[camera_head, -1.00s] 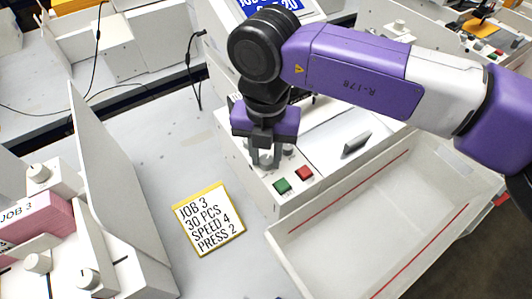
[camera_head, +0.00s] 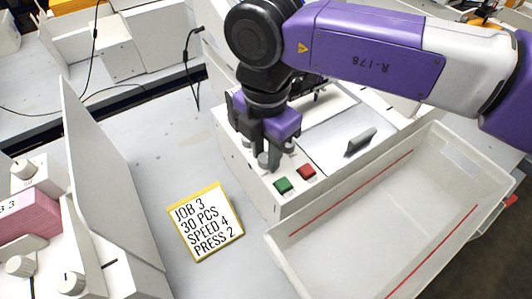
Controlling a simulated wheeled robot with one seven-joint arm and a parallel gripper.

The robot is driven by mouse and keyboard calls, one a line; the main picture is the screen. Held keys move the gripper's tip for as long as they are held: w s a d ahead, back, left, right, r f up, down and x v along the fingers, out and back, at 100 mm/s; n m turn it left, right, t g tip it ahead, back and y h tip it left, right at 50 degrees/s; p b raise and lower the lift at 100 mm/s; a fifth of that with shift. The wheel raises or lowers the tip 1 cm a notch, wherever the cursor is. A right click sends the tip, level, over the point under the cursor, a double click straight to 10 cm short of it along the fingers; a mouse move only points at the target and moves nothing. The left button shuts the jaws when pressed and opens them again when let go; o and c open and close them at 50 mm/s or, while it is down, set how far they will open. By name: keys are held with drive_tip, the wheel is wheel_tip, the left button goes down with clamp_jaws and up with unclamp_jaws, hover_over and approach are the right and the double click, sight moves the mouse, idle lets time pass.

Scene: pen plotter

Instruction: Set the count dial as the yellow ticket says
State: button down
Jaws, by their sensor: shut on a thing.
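The jaws are shut on a grey dial on this panel. The jaws cover most of that dial, and I can read no label or pointer mark there. Another grey knob (camera_head: 290,147) shows partly beside the jaws.
An open white tray (camera_head: 300,262) with red lines stands front right of the machine. A white upright panel (camera_head: 100,185) and a unit with white knobs (camera_head: 70,284) and pink paper (camera_head: 30,224) stand at left. The table around the ticket is clear.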

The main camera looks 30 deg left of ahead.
sight(266, 158)
drive_tip(key=shift+m, duration=0.3)
drive_tip(key=c, duration=1.1)
unclamp_jaws()
wheel_tip(266, 158, up, 8)
drive_tip(key=shift+f+b, duration=0.1)
drive_tip(key=shift+b, duration=0.4)
drive_tip(key=shift+s, duration=0.1)
